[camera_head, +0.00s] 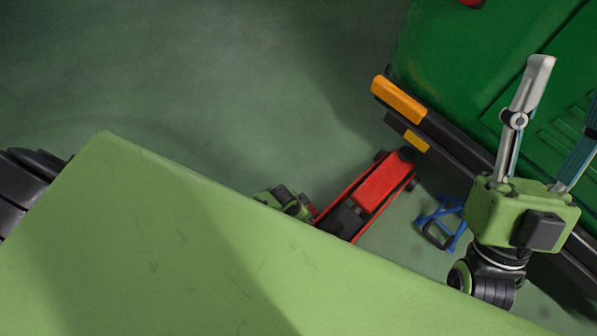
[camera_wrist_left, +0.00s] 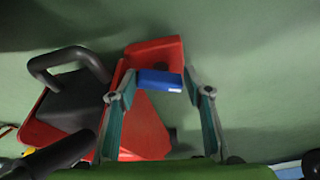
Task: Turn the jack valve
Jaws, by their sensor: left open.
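The red jack (camera_head: 375,195) lies on the floor beside the green vehicle, partly covered by my green body in the head view. In the left wrist view the jack (camera_wrist_left: 148,130) has a black looped handle (camera_wrist_left: 70,70) at left. A small blue block (camera_wrist_left: 160,80), possibly the valve, sits between the fingertips of my left gripper (camera_wrist_left: 160,76). That gripper is open, and I cannot tell whether its fingers touch the block. In the head view only part of the left wrist shows near the jack. My right gripper (camera_head: 568,92) is open and empty, above the vehicle's edge.
The green vehicle (camera_head: 450,50) with a black bumper and orange block (camera_head: 398,99) fills the upper right. A blue stand (camera_head: 440,221) is on the floor right of the jack. A dark tyre-like object (camera_head: 25,185) is at the left edge. The upper left floor is clear.

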